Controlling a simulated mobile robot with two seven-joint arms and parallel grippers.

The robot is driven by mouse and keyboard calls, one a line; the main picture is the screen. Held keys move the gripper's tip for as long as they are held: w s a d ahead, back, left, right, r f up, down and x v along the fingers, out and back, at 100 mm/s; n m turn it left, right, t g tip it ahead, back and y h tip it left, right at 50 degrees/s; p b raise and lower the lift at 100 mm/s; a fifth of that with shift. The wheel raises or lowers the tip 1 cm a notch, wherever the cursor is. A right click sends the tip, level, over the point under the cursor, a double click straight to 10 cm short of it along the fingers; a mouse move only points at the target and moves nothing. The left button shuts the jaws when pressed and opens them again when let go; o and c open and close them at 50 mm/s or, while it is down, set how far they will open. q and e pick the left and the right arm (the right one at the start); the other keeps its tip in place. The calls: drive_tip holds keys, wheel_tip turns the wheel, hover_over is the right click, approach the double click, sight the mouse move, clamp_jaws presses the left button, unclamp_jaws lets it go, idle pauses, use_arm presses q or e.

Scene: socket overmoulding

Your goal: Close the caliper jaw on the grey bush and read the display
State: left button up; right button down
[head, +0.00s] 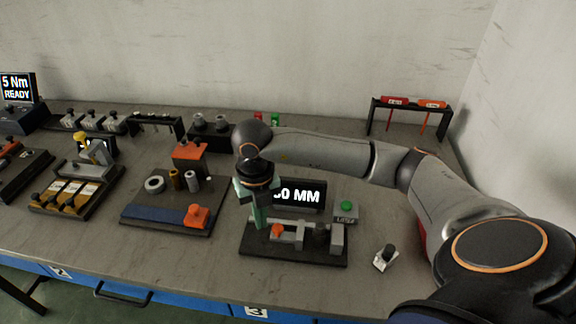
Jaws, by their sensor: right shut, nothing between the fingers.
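The caliper is a pale sliding jaw (290,237) with an orange knob (277,231) on a black base plate (290,257). A dark grey cylinder (321,236), possibly the grey bush, stands between the jaw and a grey end block (337,239); I cannot tell if the jaw touches it. The display (305,194) behind reads "0 MM" at its end; its first characters are hidden by my gripper. My right gripper (258,222) points down, shut and empty, just left of the orange knob; contact is unclear. My left gripper is not in view.
A green button (347,206) sits right of the display. A small part with a black knob (386,257) is on the right.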

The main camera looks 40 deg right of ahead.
sight(275, 227)
drive_tip(key=shift+f, duration=0.15)
idle(0.3)
drive_tip(key=shift+f+b, duration=1.35)
drive_tip(key=shift+f, duration=0.15)
drive_tip(key=shift+s+d, duration=0.75)
drive_tip(key=shift+s, duration=0.15)
drive_tip(key=shift+s+d, duration=0.65)
drive_tip(key=shift+s, duration=0.05)
idle(0.9)
drive_tip(key=shift+w+a, duration=0.2)
drive_tip(key=shift+a, duration=0.05)
drive_tip(key=shift+w+a, duration=0.2)
drive_tip(key=shift+w, duration=0.05)
drive_tip(key=shift+r+p, duration=2.85)
drive_tip(key=shift+r, duration=1.2)
